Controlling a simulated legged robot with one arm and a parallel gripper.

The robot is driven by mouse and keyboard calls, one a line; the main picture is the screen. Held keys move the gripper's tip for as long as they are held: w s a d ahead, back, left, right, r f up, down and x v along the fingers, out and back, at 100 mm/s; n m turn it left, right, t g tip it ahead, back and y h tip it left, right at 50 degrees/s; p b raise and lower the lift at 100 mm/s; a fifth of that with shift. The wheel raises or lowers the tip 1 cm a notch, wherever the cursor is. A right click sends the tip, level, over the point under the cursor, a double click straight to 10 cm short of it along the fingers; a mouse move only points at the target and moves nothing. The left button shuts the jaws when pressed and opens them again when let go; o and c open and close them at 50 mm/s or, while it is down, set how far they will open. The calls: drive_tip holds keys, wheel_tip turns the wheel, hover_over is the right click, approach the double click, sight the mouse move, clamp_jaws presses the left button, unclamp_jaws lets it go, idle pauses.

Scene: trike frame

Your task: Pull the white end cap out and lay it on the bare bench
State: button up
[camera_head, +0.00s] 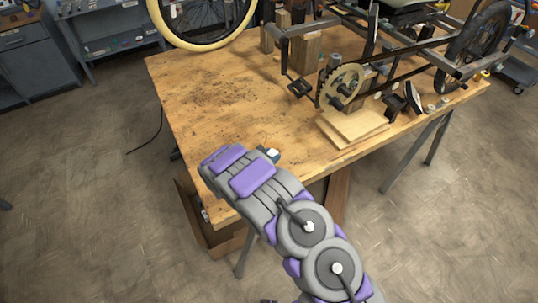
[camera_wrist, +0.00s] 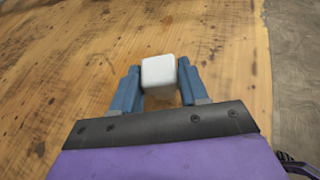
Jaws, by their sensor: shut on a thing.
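The white end cap (camera_wrist: 159,71) is a small white block with rounded edges, held between the two blue fingers of my gripper (camera_wrist: 158,84) in the wrist view. In the head view a bit of the white cap (camera_head: 272,153) shows just past the end of my arm, over the near left part of the bench. The bare bench (camera_head: 215,100) is a worn wooden top, and it also fills most of the wrist view (camera_wrist: 60,60). I cannot tell whether the cap touches the wood. My arm hides most of the gripper in the head view.
The trike frame (camera_head: 400,60) with its chainring (camera_head: 340,86) stands on the right and back of the bench. Flat wooden boards (camera_head: 352,126) lie in front of it. The left half of the bench is clear. The bench's right edge shows in the wrist view.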

drive_tip(key=shift+a+f, duration=0.25)
drive_tip(key=shift+a, duration=0.3)
drive_tip(key=shift+d+f, duration=0.2)
drive_tip(key=shift+d, duration=0.2)
drive_tip(key=o, duration=0.6)
drive_tip(key=shift+f, duration=0.1)
drive_tip(key=shift+c, duration=0.2)
drive_tip(key=o, duration=0.6)
drive_tip(key=shift+a, duration=0.3)
drive_tip(key=shift+c, duration=0.2)
drive_tip(key=shift+d, duration=0.1)
drive_tip(key=shift+s+r, duration=0.2)
drive_tip(key=shift+s, duration=0.05)
drive_tip(key=p+v, duration=0.3)
drive_tip(key=v, duration=1.3)
drive_tip(key=shift+s+a, duration=0.3)
drive_tip(key=shift+a, duration=0.25)
